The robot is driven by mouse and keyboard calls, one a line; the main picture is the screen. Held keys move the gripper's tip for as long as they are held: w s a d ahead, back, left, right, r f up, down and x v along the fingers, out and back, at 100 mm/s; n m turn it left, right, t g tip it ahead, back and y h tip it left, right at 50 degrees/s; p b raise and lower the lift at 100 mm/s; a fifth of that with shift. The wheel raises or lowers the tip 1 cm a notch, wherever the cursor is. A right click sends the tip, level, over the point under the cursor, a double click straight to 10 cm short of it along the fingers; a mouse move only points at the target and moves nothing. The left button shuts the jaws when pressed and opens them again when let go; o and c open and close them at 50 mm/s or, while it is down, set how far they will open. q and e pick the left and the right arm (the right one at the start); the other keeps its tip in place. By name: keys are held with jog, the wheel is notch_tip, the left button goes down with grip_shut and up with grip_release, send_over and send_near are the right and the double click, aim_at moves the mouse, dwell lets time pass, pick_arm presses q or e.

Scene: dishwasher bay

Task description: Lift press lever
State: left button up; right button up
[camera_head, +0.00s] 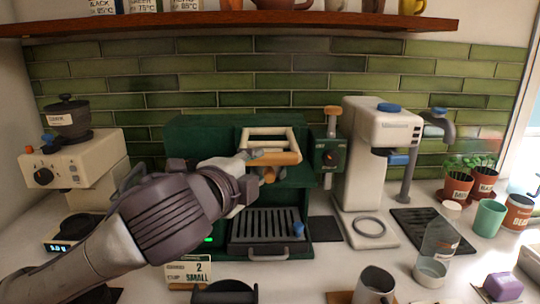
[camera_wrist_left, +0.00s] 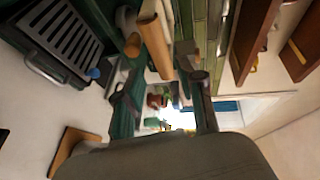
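The press lever (camera_head: 270,133) is a cream U-shaped bar with a wooden grip, on the front of the dark green coffee machine (camera_head: 205,135) in the head view. The grip lies roughly level in front of the machine. My left gripper (camera_head: 260,164) reaches in from the left to the grip's left end and partly covers it. In the left wrist view the fingers (camera_wrist_left: 162,55) stand apart, with the wooden lever grip (camera_wrist_left: 155,42) between or just beyond their tips. I cannot tell whether they touch it. My right gripper is not in view.
A drip tray (camera_head: 268,226) sits below the lever. A cream tower machine (camera_head: 372,150) stands to the right and a grinder (camera_head: 75,165) to the left. A small sign (camera_head: 188,270) and a metal pitcher (camera_head: 375,285) stand in front. A shelf (camera_head: 240,20) runs above.

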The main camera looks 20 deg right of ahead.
aim_at(268, 160)
pick_arm(q)
jog(key=x, duration=0.4)
jog(key=shift+w+d+p, duration=0.15)
jog(key=shift+d+p, duration=0.05)
jog(key=shift+p, duration=0.1)
jog(key=x, duration=0.3)
jog(key=shift+w+d+f, duration=0.1)
jog(key=shift+w+d, duration=0.1)
jog(key=shift+w, duration=0.1)
jog(key=shift+w+d, duration=0.1)
jog(key=c, duration=0.6)
grip_shut()
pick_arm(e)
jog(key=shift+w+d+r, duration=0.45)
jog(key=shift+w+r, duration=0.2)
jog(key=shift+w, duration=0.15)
pick_arm(q)
jog(key=shift+p, duration=0.3)
